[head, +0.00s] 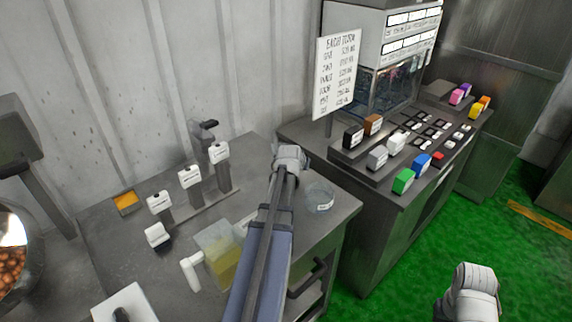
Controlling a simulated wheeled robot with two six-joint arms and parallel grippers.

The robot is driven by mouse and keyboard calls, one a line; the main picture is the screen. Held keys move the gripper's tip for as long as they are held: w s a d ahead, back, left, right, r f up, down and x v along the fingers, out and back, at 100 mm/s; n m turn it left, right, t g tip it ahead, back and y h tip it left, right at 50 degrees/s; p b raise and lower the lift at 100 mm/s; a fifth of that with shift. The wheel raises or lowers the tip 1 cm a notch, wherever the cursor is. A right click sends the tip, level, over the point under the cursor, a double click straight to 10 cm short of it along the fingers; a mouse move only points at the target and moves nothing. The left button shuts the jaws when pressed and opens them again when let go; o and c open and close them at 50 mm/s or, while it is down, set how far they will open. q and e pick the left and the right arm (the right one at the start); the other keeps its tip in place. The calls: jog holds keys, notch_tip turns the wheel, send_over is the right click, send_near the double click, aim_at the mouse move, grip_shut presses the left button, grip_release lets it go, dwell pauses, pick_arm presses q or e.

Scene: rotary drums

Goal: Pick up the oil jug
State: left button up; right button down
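The oil jug (223,258) is a clear container with yellow liquid in its lower part. It stands upright on the grey counter, left of one of my arm's blue-grey links, which covers part of its right side. Its white handle (191,271) sticks out to the left and is uncovered. That arm crosses the counter and ends in a pale grey joint near the counter's back right; I see no fingers there. A pale joint of my other arm shows at the lower right, over the green floor. Neither gripper's fingers show, and nothing visibly touches the handle.
White-topped dispensers (190,178) stand behind the jug on the counter (108,232). A glass bowl (320,197) sits right of the arm link. A pan of brown pieces (12,258) is at far left. A control console (372,205) with coloured blocks stands to the right.

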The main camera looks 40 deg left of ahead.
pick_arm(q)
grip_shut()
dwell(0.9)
